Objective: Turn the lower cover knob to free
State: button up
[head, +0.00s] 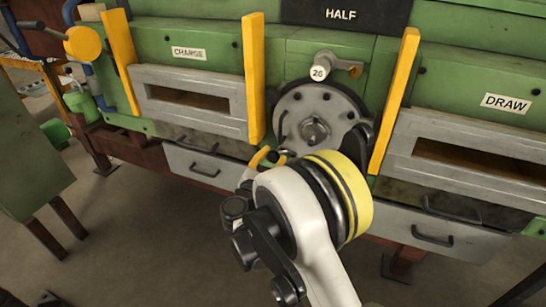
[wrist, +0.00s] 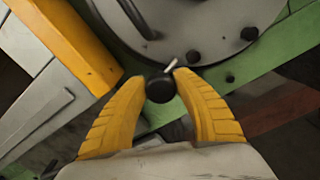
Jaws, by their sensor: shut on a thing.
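The lower cover knob (wrist: 159,90) is a small dark round knob with a white pointer, below the rim of the round grey cover (wrist: 200,18) in the wrist view. The pointer slants up and to the right. My gripper (wrist: 161,80) has its two yellow fingers closed on either side of the knob. In the head view the round cover (head: 302,108) sits in the middle of the green furnace front, and my wrist hides most of my gripper (head: 268,157) just below it.
Yellow upright bars (head: 254,80) and (head: 395,100) flank the cover. Grey slotted frames marked CHARGE (head: 190,98) and DRAW (head: 450,155) lie to either side, with handled drawers (head: 198,167) below.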

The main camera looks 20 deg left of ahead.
jog(key=m, duration=0.7)
jog(key=shift+d, duration=0.1)
jog(key=m, duration=0.4)
jog(key=shift+f, duration=0.1)
jog(key=shift+m, duration=1.6)
jog(key=o, duration=1.1)
jog(key=shift+f, duration=0.1)
jog(key=shift+o, duration=0.2)
